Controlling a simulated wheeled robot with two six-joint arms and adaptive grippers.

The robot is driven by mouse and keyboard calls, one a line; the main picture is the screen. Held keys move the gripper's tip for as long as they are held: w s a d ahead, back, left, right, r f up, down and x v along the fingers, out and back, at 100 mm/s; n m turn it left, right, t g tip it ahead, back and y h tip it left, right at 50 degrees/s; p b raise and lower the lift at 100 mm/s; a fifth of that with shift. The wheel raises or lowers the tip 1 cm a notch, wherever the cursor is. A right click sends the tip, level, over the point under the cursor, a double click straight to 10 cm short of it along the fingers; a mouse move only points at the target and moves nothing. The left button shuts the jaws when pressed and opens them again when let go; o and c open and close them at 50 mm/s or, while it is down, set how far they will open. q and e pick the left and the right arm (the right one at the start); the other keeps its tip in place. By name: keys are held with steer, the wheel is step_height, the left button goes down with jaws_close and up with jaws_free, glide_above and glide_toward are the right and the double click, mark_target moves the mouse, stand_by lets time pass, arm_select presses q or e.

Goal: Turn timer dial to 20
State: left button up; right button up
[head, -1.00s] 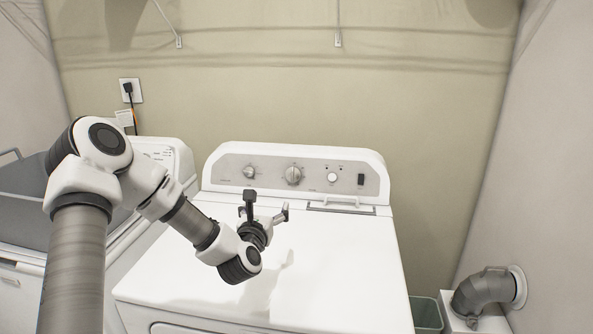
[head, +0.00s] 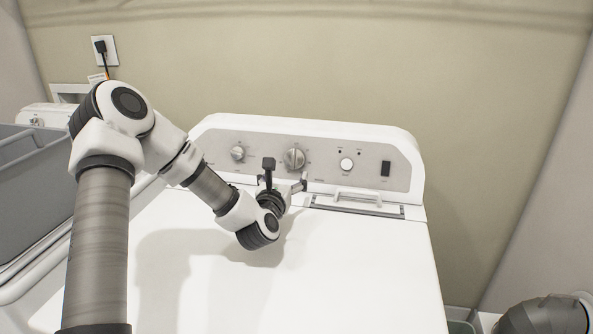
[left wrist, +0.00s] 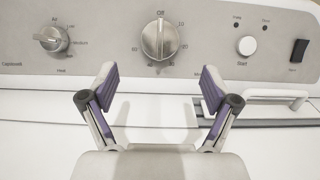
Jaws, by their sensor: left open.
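The timer dial (head: 294,158) is the large silver knob in the middle of the dryer's grey control panel. In the left wrist view the timer dial (left wrist: 160,38) has "Off" printed above it and numbers around it; its raised grip bar stands about upright, in line with "Off". My left gripper (head: 287,174) is open and empty, just in front of and slightly below the dial. In the left wrist view the fingers of my left gripper (left wrist: 160,82) are spread wide on either side below the dial, apart from it. My right gripper is not in view.
A smaller heat knob (head: 238,153) sits left of the dial. A round start button (head: 347,164) and a black switch (head: 385,168) sit to the right. A lid handle (head: 358,198) lies below them. The white dryer top (head: 350,270) is bare. A grey basket (head: 35,180) stands at left.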

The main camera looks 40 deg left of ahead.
mark_target(292, 163)
arm_select(q)
steer(key=shift+w+f, duration=0.15)
steer(key=shift+f, duration=0.25)
steer(key=p+x, duration=0.1)
steer(key=x, duration=0.7)
steer(key=shift+a, duration=0.1)
steer(key=c, duration=1.2)
